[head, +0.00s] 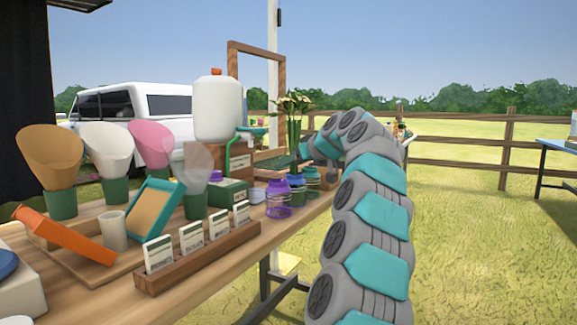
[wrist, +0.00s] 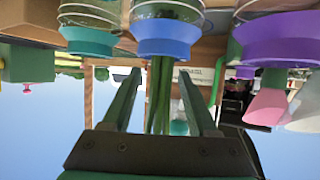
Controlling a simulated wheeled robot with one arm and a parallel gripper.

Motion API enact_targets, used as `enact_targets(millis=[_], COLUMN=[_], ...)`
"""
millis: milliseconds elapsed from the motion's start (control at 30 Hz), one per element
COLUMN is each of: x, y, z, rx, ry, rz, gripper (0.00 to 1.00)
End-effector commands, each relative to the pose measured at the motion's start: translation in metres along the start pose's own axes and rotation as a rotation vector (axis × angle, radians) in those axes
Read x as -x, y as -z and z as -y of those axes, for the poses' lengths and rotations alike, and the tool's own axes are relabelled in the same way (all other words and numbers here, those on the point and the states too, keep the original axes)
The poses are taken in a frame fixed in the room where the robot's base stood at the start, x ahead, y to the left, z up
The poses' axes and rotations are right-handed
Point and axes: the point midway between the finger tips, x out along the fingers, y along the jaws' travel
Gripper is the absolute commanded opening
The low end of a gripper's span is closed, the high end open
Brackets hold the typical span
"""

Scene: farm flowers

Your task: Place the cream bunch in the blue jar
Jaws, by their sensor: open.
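The cream bunch (head: 293,104) stands roughly upright at the far end of the stall table. Its green stems (wrist: 160,95) meet the blue collar of the blue jar (wrist: 164,40), and dark green shows through the glass, so the stems appear to be inside it. The wrist view is upside down. My gripper (wrist: 159,73) is open, with one finger on each side of the stems and a gap at both. In the head view the blue jar (head: 297,182) stands between two other jars, and my gripper is mostly hidden by my arm.
A purple jar (head: 278,200) and a green jar (head: 313,180) stand close beside the blue one. A wooden frame (head: 282,85) and a white drink dispenser (head: 218,110) stand behind. A seed-packet rack (head: 200,255) and flower cones (head: 105,145) crowd the nearer table.

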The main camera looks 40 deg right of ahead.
Motion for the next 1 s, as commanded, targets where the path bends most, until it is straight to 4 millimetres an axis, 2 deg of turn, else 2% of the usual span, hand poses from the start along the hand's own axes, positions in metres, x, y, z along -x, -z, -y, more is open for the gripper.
enact_targets(millis=[500,667,1000], x=[0.096,0.109,0.109], y=[0.001,0.000,0.000], z=[-0.001,-0.001,0.000], rx=[-0.001,-0.001,0.000], ry=[-0.001,-0.001,0.000], rz=[-0.003,-0.001,0.000], gripper=[0.59,0.59,0.59])
